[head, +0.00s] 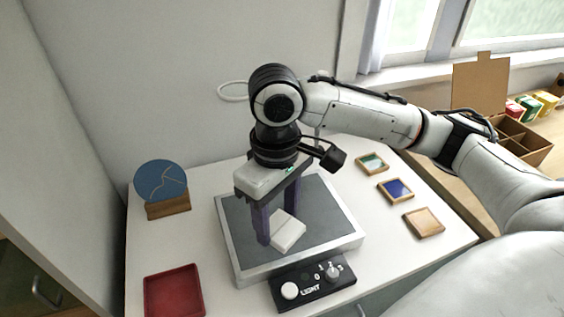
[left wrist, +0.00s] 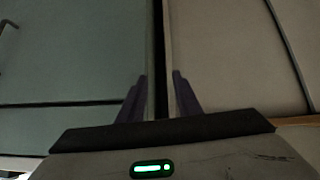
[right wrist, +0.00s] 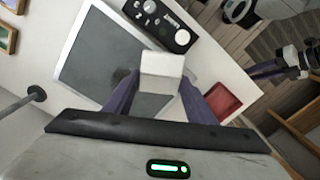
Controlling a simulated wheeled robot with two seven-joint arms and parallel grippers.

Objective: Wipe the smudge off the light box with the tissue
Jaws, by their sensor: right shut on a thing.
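The light box (head: 338,215) is a grey-framed slab with a dark panel, lying flat on the white table. My right gripper (head: 275,233) points down over its middle, shut on the white folded tissue (head: 289,231). The tissue is at or just above the panel; I cannot tell whether it touches. In the right wrist view the tissue (right wrist: 162,66) sits between the fingertips. A dark smudge (right wrist: 122,76) shows on the panel beside the tissue.
A black control box (head: 313,284) with a white knob and dial stands in front of the light box. A red tray (head: 174,292) lies front left, a blue disc on a wooden stand (head: 161,187) back left. Several small framed tiles (head: 396,190) lie at right.

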